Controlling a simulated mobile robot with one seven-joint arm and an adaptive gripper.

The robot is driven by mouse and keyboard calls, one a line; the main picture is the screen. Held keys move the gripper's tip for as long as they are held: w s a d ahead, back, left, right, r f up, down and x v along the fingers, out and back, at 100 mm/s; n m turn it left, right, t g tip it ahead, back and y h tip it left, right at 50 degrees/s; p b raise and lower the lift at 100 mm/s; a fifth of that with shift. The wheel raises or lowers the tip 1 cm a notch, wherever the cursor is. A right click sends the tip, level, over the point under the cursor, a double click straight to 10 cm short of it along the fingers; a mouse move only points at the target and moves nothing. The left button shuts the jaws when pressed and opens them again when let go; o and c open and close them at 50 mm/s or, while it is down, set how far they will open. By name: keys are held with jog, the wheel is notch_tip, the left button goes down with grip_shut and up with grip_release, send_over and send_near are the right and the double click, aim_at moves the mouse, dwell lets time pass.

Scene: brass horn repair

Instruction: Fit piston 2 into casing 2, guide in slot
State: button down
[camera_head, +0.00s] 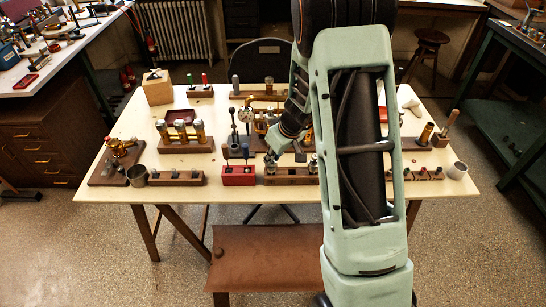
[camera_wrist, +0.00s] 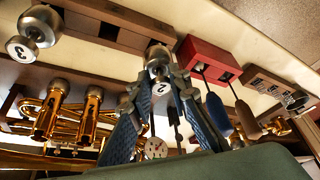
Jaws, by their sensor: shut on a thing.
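Piston 2 (camera_wrist: 158,58) is silver, with a round white tag marked 2. In the wrist view my gripper (camera_wrist: 163,76) is shut on its top end. It is at the end of a wooden rack (camera_wrist: 105,12); I cannot tell whether it is seated there or lifted clear. In the head view my gripper (camera_head: 272,156) is low over the left end of that rack (camera_head: 292,180). The brass horn's valve casings (camera_wrist: 48,112) stand behind the rack. My arm hides part of the horn in the head view.
A silver piston tagged 3 (camera_wrist: 38,24) stands in the same rack. A red block (camera_head: 238,179) with two handled tools is close on the left. A dial gauge (camera_head: 246,115) stands behind. A metal cup (camera_head: 137,175) stands near the table's front left.

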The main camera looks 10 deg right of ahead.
jog(key=shift+r+p, duration=2.75)
jog(key=shift+r, duration=2.15)
